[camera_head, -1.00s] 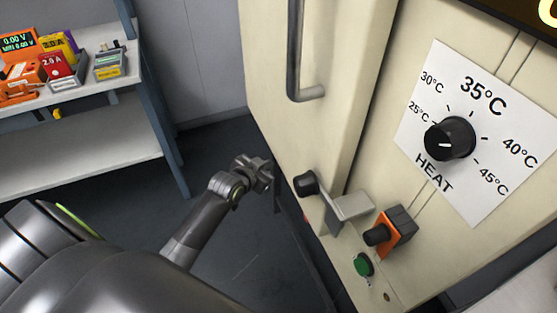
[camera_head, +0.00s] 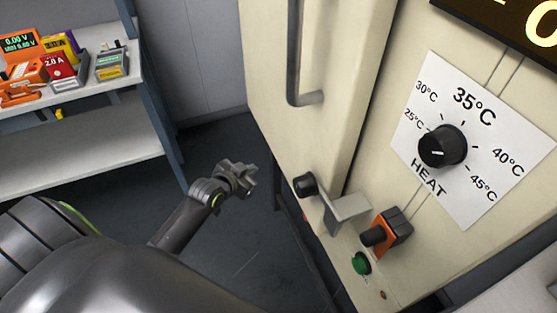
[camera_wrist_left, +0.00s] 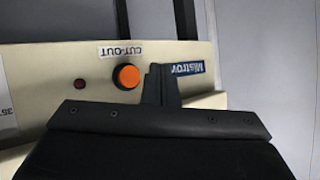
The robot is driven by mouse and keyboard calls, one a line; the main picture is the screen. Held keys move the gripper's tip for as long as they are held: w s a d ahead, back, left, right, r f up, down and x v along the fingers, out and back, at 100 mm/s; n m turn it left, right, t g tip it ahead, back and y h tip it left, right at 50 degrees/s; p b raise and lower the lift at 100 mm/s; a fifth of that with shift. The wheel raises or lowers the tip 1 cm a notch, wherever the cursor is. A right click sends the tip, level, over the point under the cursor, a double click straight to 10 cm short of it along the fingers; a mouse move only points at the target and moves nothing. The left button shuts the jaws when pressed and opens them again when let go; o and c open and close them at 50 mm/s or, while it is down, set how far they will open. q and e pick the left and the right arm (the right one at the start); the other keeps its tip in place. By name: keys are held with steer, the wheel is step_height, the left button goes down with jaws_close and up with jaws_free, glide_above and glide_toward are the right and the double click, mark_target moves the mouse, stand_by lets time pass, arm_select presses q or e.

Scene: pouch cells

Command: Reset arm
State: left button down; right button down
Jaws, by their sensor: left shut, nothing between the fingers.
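My left gripper (camera_head: 248,182) is shut and empty in the head view. It hangs in free air over the dark floor, left of the cream cabinet and apart from it. In the left wrist view my gripper (camera_wrist_left: 161,85) points toward a cream panel with an orange button (camera_wrist_left: 127,77), a small dark red light (camera_wrist_left: 80,84) and a "CUT-OUT" label (camera_wrist_left: 121,52). My right gripper is not in view.
The cream cabinet (camera_head: 270,100) has a bar handle (camera_head: 296,60), a latch with a black knob (camera_head: 305,185), an orange-and-black switch (camera_head: 390,232), a green button (camera_head: 361,263) and a HEAT dial (camera_head: 442,147). A shelf (camera_head: 80,160) with instruments stands left. Floor between is clear.

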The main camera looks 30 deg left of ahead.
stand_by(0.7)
